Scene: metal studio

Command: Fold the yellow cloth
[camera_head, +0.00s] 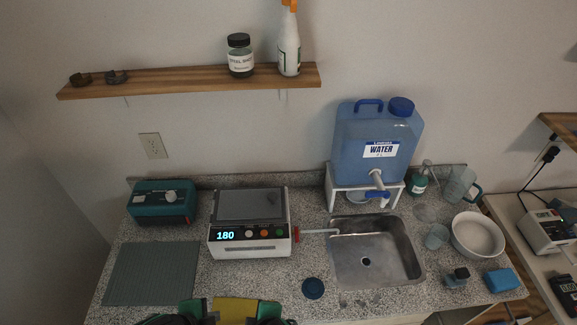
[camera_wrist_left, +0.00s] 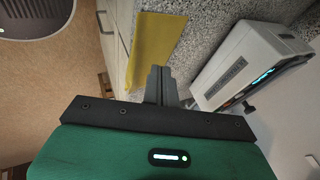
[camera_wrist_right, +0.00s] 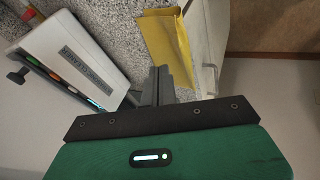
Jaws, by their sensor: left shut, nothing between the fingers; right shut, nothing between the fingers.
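The yellow cloth (camera_head: 236,308) lies at the front edge of the counter, at the bottom of the head view and partly cut off. My left gripper (camera_wrist_left: 160,75) is shut and empty, close beside the cloth. My right gripper (camera_wrist_right: 160,75) is shut and empty, close to the cloth from the other side. Whether the fingertips touch it cannot be told.
A green ribbed mat (camera_head: 150,275) lies to the left, a dark blue round lid (camera_head: 313,288) and a sink (camera_head: 395,270) to the right. A teal box (camera_head: 160,205) stands at the back left.

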